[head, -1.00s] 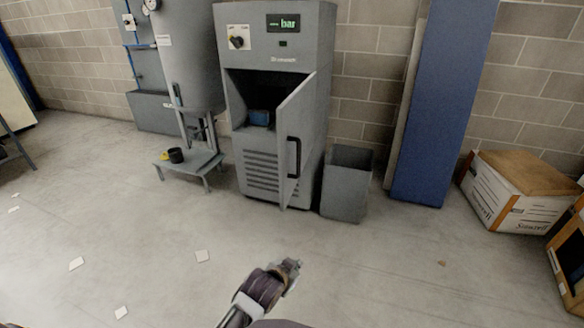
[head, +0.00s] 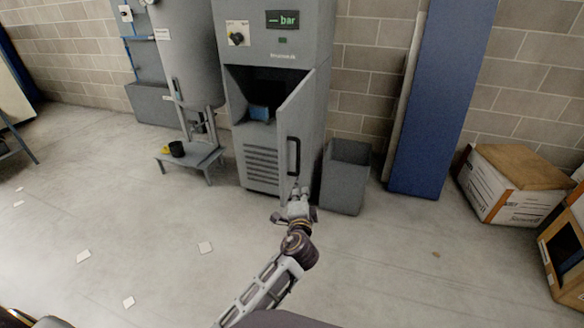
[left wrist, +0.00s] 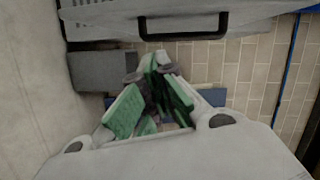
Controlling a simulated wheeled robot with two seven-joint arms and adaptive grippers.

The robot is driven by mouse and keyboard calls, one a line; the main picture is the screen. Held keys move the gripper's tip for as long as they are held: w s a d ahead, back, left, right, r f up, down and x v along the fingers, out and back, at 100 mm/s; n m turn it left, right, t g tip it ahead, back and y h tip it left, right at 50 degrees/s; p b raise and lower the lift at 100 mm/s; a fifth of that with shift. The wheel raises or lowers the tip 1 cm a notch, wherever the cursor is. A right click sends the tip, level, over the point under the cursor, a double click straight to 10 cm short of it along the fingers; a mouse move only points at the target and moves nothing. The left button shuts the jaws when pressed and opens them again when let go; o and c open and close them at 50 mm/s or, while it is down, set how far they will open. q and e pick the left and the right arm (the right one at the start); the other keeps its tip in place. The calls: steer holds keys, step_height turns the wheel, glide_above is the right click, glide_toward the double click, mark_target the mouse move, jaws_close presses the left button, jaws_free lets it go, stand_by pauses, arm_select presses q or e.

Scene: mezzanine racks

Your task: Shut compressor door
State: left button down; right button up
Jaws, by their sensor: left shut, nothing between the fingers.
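The grey compressor cabinet (head: 262,165) stands against the brick wall. Its door (head: 289,125) is hinged on the right and stands open toward me, showing the dark inside with a blue item (head: 259,113). The door carries a black handle (head: 294,156), which also shows at the top of the left wrist view (left wrist: 183,36). My left gripper (head: 299,191) is shut and empty, just below the handle near the lower part of the door; I cannot tell whether it touches it. Its green-padded fingers show in the left wrist view (left wrist: 156,64). My right gripper is out of view.
A grey bin (head: 345,178) stands just right of the door. A low stand (head: 190,158) with a black cup (head: 177,149) is to the left. A blue post (head: 440,100) and a carton (head: 510,185) are at right. The floor in front is mostly clear.

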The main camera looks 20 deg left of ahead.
arm_select(q)
steer(key=m, duration=0.1)
steer(key=r, duration=0.1)
steer(key=m+t, duration=0.1)
steer(key=shift+w+d+r+m, duration=0.25)
steer(key=shift+d+r+m, duration=0.05)
steer(key=shift+r, duration=0.1)
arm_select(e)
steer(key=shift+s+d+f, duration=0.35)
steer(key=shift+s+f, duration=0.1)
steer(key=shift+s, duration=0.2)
arm_select(q)
steer(key=shift+w, duration=0.1)
steer(key=w+a+b, duration=0.1)
steer(key=w+a, duration=0.5)
steer(key=w, duration=0.3)
steer(key=shift+w+a, duration=0.25)
steer(key=shift+a, duration=0.05)
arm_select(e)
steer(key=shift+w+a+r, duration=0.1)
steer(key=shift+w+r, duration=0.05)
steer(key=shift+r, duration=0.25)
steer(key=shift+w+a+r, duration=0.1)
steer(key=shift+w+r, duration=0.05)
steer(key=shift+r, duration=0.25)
arm_select(q)
steer(key=shift+a, duration=0.15)
